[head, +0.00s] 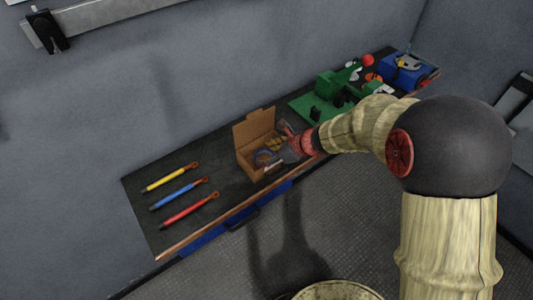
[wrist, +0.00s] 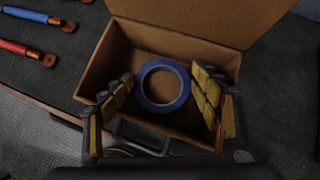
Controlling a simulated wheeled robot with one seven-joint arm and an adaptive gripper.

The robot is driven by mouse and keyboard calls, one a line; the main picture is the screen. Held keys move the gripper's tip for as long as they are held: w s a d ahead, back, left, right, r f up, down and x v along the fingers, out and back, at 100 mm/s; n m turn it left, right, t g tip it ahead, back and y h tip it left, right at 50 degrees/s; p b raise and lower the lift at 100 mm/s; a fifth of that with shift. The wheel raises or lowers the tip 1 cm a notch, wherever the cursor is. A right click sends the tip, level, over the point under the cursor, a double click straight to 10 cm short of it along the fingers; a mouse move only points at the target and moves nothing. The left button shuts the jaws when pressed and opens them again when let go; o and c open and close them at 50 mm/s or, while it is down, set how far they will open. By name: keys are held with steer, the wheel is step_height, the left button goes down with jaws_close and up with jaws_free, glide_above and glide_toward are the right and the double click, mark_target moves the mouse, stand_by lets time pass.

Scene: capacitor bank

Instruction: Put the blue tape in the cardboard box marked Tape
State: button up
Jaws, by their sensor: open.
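The blue tape (wrist: 150,102) is a ring lying inside the open cardboard box (wrist: 98,62), seen from above in the wrist view. My gripper (wrist: 162,112) is open, with one yellow-padded finger on each side of the tape, over the box. In the head view my gripper (head: 280,148) reaches into the box from the right. I cannot tell whether the fingers touch the tape. No marking is readable on the box.
A green object (head: 330,84) and a blue bin (head: 403,72) stand at the right end. A wall runs behind.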

steer(key=shift+r+p, duration=0.3)
steer(key=shift+r, duration=0.1)
steer(key=p+v, duration=0.3)
steer(key=v, duration=0.9)
steer(key=s+r+n+h, duration=0.2)
steer(key=s+r+n, duration=0.8)
steer(key=n, duration=0.1)
steer(key=s+d+r+n+h, duration=0.5)
steer(key=s+d+n, duration=0.4)
steer(key=s+n, duration=0.4)
steer(key=shift+d+r+n+t, duration=0.3)
steer(key=shift+r+n, duration=0.1)
steer(key=shift+n, duration=0.1)
steer(key=shift+s+f, duration=0.1)
steer(key=shift+f+b, duration=0.45)
